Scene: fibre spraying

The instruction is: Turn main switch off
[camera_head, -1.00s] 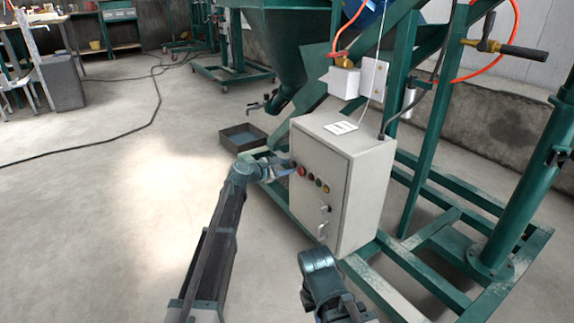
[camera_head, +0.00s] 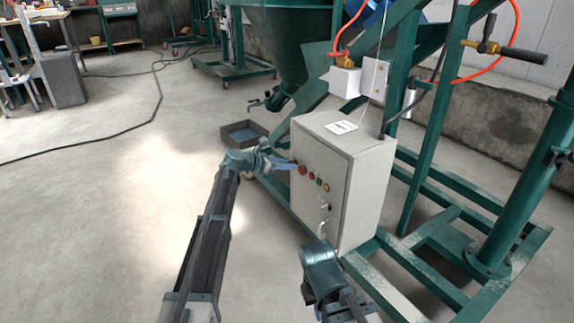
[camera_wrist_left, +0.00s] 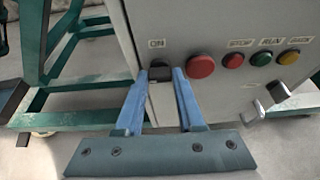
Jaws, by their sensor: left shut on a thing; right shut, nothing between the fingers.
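The grey control box (camera_head: 338,185) stands on the green machine frame. In the left wrist view, a black main switch (camera_wrist_left: 160,72) sits on the box's front under an "ON" label, left of a red round button (camera_wrist_left: 200,66). My left gripper (camera_wrist_left: 161,75) has its two blue fingers on either side of this switch, shut on it. In the head view, my left gripper (camera_head: 292,165) reaches the box front beside the red button (camera_head: 302,169); the switch is hidden there. My right gripper (camera_head: 322,243) is shut and empty near the box's lower front.
Smaller red, green and yellow buttons and a key-like lever (camera_wrist_left: 278,92) are right of the switch. A dark tray (camera_head: 244,133) lies on the floor behind my left gripper. Green beams (camera_head: 425,275) surround the box's base. The floor at left is open, with a cable (camera_head: 130,130).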

